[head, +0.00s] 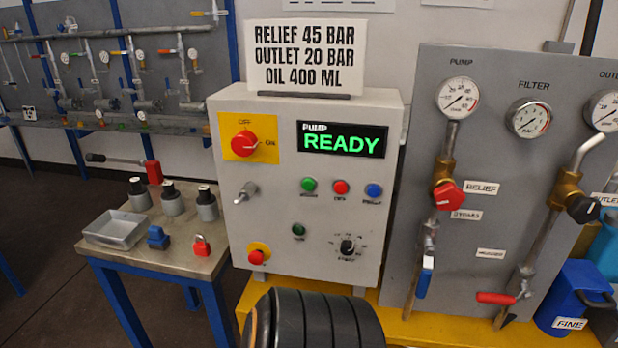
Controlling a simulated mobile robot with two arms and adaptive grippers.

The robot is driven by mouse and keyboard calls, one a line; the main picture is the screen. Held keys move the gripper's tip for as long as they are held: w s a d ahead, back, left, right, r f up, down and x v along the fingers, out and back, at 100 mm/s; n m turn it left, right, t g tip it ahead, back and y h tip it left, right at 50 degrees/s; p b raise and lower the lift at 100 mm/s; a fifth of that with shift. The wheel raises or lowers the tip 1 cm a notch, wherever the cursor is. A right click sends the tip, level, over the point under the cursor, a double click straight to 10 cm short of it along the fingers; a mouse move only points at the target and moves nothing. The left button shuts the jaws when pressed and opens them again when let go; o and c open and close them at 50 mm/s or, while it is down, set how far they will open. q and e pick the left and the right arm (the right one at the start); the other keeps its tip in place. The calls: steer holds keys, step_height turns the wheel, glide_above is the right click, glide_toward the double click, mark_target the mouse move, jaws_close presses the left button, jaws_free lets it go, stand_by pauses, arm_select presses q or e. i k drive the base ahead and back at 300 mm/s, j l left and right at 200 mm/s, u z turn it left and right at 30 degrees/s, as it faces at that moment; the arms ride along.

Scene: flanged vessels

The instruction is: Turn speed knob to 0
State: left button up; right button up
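The speed knob (347,247) is a small black knob with a white mark, low on the right of the grey control box (322,272). Small scale marks surround it and a label sits below it. The picture is too small to read the scale or which mark the knob points to. The box's display (342,140) reads "PUMP READY" in green and white. Neither of my grippers is in the head view, and nothing touches the knob.
A black ribbed cylinder (318,322) stands in front of the box's lower edge. The box also carries a red rotary switch (244,143), several push buttons and a red stop button (257,257). A gauge panel (480,130) is at right, a small table (180,262) at left.

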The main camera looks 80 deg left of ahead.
mark_target(346, 246)
steer(key=u, duration=2.7)
